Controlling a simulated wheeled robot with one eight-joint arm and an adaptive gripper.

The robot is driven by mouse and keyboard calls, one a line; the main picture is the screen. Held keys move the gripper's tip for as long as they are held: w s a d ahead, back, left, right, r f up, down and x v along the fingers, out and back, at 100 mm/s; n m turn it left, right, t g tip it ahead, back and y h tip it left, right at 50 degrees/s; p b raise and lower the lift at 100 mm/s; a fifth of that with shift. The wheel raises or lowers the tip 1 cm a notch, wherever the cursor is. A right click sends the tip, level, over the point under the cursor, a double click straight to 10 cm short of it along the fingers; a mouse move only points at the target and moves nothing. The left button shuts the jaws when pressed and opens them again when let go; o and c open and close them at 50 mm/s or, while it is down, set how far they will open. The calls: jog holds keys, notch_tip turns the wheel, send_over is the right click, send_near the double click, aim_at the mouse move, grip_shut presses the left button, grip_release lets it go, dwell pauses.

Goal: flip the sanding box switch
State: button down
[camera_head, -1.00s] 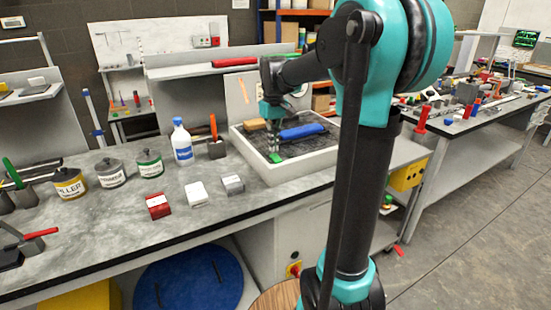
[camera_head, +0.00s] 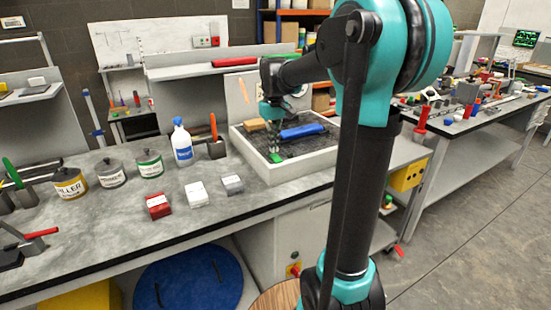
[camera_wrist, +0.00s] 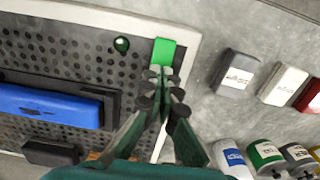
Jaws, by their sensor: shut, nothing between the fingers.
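The sanding box (camera_head: 300,170) is a pale shallow tray with a dark perforated bed, on the bench; its rim (camera_wrist: 100,14) also shows in the wrist view.
A blue block (camera_head: 302,131) and a tan block (camera_head: 256,124) lie in the box. Grey, white and red small boxes (camera_head: 158,206), labelled cans (camera_head: 150,163) and a spray bottle (camera_head: 182,142) stand to the left.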

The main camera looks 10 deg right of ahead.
aim_at(274, 155)
jog(key=shift+f, duration=0.9)
dwell(0.5)
jog(key=shift+r, duration=3.5)
jog(key=shift+s, duration=0.15)
